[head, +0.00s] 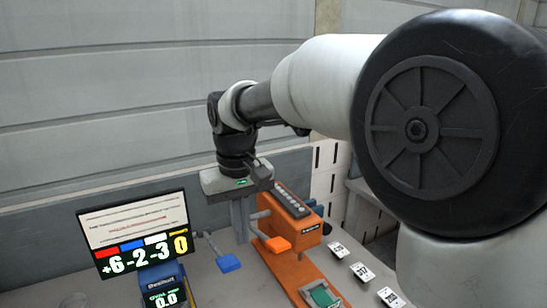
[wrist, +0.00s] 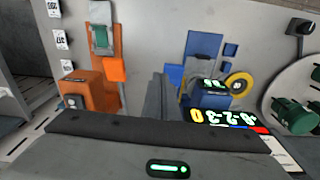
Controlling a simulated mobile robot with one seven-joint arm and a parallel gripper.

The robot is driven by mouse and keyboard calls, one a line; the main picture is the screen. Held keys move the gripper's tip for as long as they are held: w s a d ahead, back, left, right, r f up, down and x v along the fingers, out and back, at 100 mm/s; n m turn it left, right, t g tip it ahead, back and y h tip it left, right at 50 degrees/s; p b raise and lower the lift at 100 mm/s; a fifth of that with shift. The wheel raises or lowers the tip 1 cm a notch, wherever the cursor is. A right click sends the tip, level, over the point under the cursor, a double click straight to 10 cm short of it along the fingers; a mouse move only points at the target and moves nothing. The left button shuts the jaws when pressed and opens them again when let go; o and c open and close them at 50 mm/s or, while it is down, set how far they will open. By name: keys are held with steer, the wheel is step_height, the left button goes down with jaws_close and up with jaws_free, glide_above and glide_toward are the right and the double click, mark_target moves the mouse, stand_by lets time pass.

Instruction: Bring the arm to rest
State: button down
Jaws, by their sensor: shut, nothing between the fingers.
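My arm reaches across the head view from the right, and my gripper (head: 241,238) hangs from it, pointing down above the table. Its two fingers are together with nothing between them. In the wrist view the closed gripper (wrist: 157,80) is a grey upright shape between an orange machine (wrist: 92,92) and a blue machine (wrist: 208,97). The fingers look apart from both machines, though their exact height above the table is hard to tell. In the head view the orange machine (head: 293,228) is just right of my gripper.
A screen (head: 134,232) reading +6 -2 -3 0 stands at left. A green piece (head: 320,296) sits on the orange track. White number cards (head: 362,271) lie at right.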

steer(key=s+d+r+m+t, duration=0.1)
steer(key=s+d+r+m, duration=0.2)
steer(key=d, duration=0.5)
steer(key=s+d+r+t, duration=0.2)
steer(key=s+d, duration=0.3)
steer(key=d, duration=0.3)
steer(key=s+d+f+m+t, duration=0.2)
steer(key=s+d, duration=0.5)
steer(key=s, duration=0.1)
steer(key=shift+s+d+f+m, duration=0.25)
steer(key=shift+s+d+m, duration=0.05)
steer(key=shift+s+m, duration=0.1)
steer(key=shift+a, duration=0.1)
